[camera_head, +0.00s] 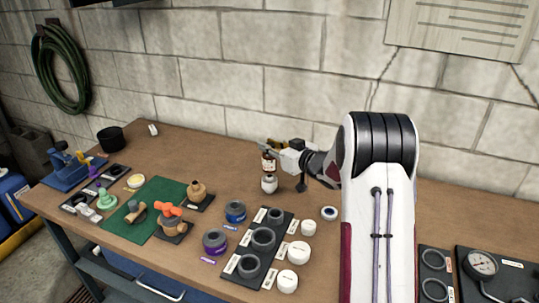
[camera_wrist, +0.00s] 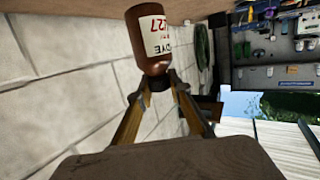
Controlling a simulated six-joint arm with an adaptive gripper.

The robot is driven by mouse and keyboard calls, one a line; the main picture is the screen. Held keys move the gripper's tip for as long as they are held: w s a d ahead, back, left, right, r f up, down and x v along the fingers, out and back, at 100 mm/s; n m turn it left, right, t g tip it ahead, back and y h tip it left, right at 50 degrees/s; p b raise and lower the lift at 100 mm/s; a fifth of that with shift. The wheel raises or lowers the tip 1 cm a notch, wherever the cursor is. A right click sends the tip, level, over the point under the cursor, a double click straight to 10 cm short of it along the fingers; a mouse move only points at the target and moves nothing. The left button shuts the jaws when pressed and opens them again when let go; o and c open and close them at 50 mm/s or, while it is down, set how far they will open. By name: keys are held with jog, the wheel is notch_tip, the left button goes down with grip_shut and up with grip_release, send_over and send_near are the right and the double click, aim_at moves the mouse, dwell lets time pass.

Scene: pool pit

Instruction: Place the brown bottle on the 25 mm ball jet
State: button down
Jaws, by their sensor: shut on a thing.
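The brown bottle (camera_head: 268,167) has a white label and hangs roughly upright over the table's back middle. My gripper (camera_head: 277,148) is shut on its neck. In the wrist view the bottle (camera_wrist: 148,42) is at the top, its dark neck between my two fingertips (camera_wrist: 156,86); its label reads "DYE" and "27". A small white rounded object (camera_head: 269,184) shows directly below the bottle; I cannot tell whether they touch. The 25 mm ball jet cannot be told for sure, as the small labels are unreadable; tan fittings stand on the left, one on a dark plate (camera_head: 208,203).
A green mat (camera_head: 162,193) with fittings lies left. A pressure gauge (camera_head: 481,264) is right. The back left tabletop is mostly clear.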

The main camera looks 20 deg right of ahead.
jog(key=shift+f, duration=1.65)
jog(key=shift+f, duration=0.2)
jog(key=c, duration=1.8)
grip_release()
jog(key=shift+c, duration=0.2)
jog(key=shift+r, duration=0.15)
jog(key=v, duration=1.2)
